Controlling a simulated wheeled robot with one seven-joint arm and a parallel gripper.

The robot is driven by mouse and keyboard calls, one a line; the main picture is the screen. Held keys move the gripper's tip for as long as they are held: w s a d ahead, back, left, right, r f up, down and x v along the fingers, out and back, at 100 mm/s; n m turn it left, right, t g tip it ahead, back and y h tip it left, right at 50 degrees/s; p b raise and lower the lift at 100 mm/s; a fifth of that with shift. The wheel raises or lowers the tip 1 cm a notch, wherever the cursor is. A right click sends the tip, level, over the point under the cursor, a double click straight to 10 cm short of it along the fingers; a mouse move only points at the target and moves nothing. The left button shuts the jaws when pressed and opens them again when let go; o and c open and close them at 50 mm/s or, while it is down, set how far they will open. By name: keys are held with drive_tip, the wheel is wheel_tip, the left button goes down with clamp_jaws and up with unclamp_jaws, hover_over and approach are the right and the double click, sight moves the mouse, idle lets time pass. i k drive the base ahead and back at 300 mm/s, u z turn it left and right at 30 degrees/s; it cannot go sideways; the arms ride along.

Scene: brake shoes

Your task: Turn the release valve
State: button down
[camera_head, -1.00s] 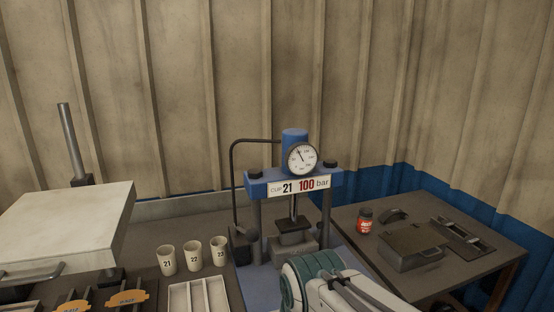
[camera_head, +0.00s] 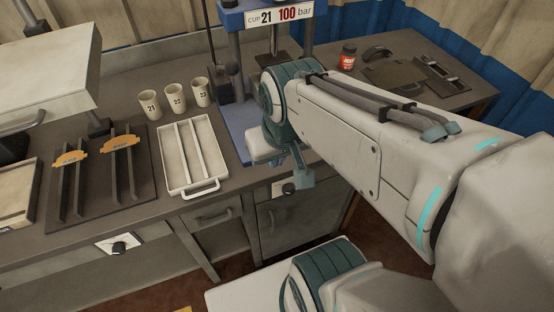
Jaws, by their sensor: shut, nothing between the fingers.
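The blue press (camera_head: 236,18) stands on the bench at the top centre, with its upper part cut off by the picture's edge. Its sign reads "cup 21 100 bar". I cannot tell which part is the release valve; my arm covers the press's lower right side. Dark knobs on white plates show on the cabinet fronts, one below the press (camera_head: 288,188) and one at the lower left (camera_head: 118,248). My arm reaches in from the right to just in front of the press.
Cups 21 (camera_head: 150,106), 22 (camera_head: 175,97) and 23 (camera_head: 201,92) stand left of the press. A white divided tray (camera_head: 212,187) lies before them, beside a dark rack (camera_head: 150,195). A red jar (camera_head: 347,56) and dark parts lie on the right-hand table.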

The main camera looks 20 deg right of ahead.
sight(289, 189)
drive_tip(key=z, duration=0.85)
drive_tip(key=k, duration=0.9)
drive_tip(key=u, duration=0.8)
